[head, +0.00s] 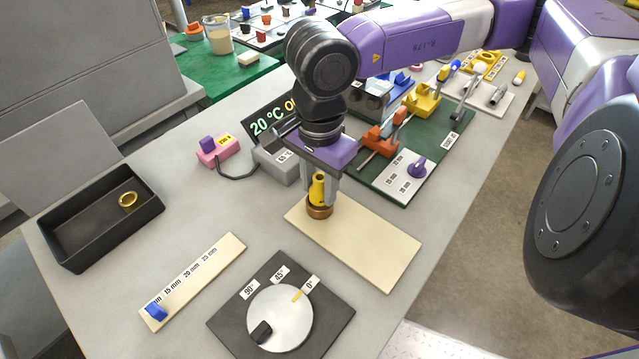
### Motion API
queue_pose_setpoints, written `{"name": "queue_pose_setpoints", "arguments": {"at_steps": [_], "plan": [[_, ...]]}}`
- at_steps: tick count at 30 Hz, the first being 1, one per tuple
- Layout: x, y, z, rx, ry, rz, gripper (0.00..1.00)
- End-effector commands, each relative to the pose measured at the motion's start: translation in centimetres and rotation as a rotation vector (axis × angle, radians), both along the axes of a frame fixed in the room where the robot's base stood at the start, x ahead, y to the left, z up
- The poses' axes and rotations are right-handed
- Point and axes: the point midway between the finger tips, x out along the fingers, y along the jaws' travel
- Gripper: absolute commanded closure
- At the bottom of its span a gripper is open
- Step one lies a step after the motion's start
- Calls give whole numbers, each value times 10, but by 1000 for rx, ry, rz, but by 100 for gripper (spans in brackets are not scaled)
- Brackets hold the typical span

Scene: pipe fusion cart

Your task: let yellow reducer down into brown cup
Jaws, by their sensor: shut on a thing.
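My gripper (322,180) points down over the cream board and is shut on the yellow reducer (318,188). The reducer is upright between the fingers. The brown cup (319,212) stands on the cream board (368,246), near its upper left end. The lower end of the reducer is at the cup's mouth. I cannot tell how deep it sits in the cup, as the cup's wall hides its lower end.
A black tray (60,262) with a brass ring (128,200) stands at the left. A dial plate (222,318) and a ruler strip (205,277) lie in front. A pink block (222,152), grey display unit and green fixture board (440,150) stand behind.

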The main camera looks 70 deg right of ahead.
Motion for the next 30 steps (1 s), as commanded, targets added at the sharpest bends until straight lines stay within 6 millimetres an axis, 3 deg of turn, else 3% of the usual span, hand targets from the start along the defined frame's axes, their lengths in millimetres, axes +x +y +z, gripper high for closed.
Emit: {"name": "queue_pose_setpoints", "arguments": {"at_steps": [30], "plan": [[0, 0, -14, 0, -1, 0, 100]]}}
